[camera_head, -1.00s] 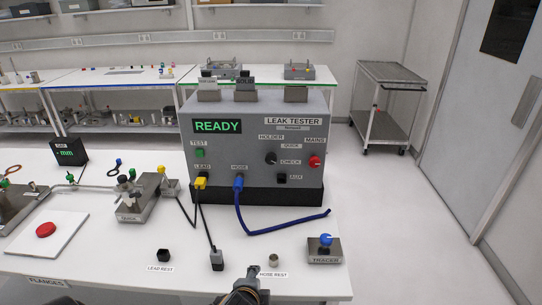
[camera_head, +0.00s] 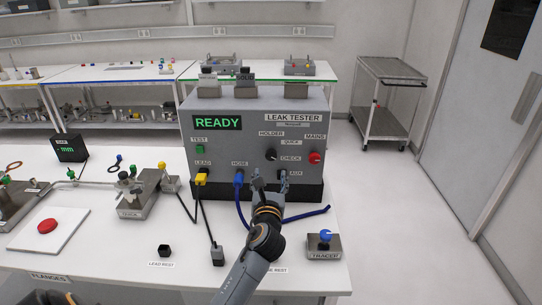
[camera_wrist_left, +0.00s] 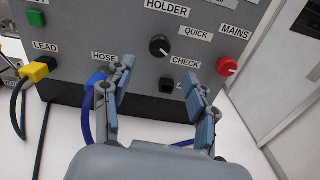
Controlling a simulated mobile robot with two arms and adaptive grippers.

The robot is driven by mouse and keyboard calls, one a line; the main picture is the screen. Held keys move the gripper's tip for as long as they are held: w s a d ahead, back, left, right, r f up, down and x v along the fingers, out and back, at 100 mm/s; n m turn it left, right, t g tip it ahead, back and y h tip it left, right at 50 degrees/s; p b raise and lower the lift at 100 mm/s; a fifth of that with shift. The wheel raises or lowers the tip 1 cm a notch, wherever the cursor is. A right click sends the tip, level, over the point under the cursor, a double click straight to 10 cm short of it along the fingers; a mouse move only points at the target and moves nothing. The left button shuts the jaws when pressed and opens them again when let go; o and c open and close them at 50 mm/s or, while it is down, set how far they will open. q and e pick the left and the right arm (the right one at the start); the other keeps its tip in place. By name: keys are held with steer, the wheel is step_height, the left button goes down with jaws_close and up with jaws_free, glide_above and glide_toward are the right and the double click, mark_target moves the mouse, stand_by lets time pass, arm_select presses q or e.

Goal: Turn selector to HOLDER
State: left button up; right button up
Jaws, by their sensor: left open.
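The leak tester (camera_head: 222,152) is a grey box on the white table, its screen showing READY. Its selector is a round black knob (camera_head: 271,154) among the labels HOLDER, QUICK and CHECK. In the left wrist view the selector (camera_wrist_left: 159,46) carries a small light mark that seems to lie on its lower right, toward CHECK. My left gripper (camera_head: 269,178) is open and empty, in front of the panel and below the selector. In the left wrist view its fingers (camera_wrist_left: 161,77) stand apart, with the knob beyond and above the gap, not touched. My right gripper is out of view.
The red MAINS knob (camera_head: 315,158) is right of the selector. The blue hose (camera_head: 239,181) and yellow lead plug (camera_head: 201,178) are plugged in at the left. The blue hose runs across the table behind my arm. A tracer block (camera_head: 324,248) stands at the right front.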

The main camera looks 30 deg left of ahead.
mark_target(271, 157)
arm_select(q)
steer(key=x, duration=1.1)
steer(key=shift+a+p, duration=0.1)
steer(key=shift+p, duration=0.25)
steer(key=shift+c, duration=0.5)
steer(key=c, duration=1.1)
